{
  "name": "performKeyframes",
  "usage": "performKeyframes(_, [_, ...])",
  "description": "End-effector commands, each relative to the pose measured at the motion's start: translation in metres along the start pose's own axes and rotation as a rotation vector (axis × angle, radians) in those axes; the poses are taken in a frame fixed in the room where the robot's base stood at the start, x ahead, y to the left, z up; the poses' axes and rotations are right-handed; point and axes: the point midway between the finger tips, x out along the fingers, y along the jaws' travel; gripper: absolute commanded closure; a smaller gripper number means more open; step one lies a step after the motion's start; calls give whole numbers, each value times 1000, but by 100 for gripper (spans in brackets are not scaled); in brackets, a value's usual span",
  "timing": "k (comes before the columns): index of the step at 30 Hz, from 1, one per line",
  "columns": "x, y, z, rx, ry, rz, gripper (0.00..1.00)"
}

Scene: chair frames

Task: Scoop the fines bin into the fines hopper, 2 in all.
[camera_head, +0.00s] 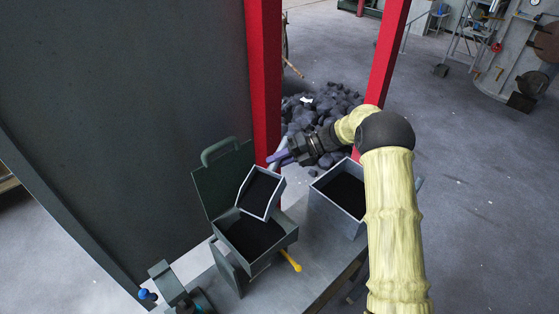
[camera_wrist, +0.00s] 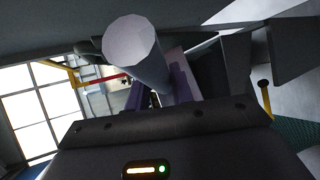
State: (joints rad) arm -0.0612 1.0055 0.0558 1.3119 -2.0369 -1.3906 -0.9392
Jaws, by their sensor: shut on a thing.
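My gripper (camera_head: 284,156), with purple fingers, is shut on the scoop's pale round handle (camera_wrist: 134,48). The box-shaped grey scoop (camera_head: 275,199) is tilted and has black fill inside. It is above or at the back rim of a dark green box (camera_head: 280,243) with a raised lid (camera_head: 222,178), which also holds black material. Whether the scoop touches this box is unclear. A grey open box (camera_head: 325,205) with black material stands to the right. The pictures do not label which box is bin or hopper.
Both boxes stand on a grey bench (camera_head: 308,268). A yellow handle (camera_head: 291,260) sticks out by the green box. A red post (camera_head: 264,80) rises close behind the scoop, and another (camera_head: 388,50) stands to the right. A dark lump pile (camera_head: 322,108) lies behind. A dark panel (camera_head: 130,110) fills the left.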

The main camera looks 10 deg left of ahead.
Motion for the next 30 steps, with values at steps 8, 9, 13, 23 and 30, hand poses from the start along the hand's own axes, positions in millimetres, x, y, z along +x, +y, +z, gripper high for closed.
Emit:
performKeyframes(8, [-2,12,-2,-46,-14,-40,100])
performKeyframes(9, [-2,14,-3,-52,-15,-46,100])
performKeyframes(13, [-1,18,-4,-73,-21,-64,100])
performKeyframes(23, [0,30,-9,-125,-33,-112,100])
performKeyframes(30, [1,39,-12,-164,-45,-147,100])
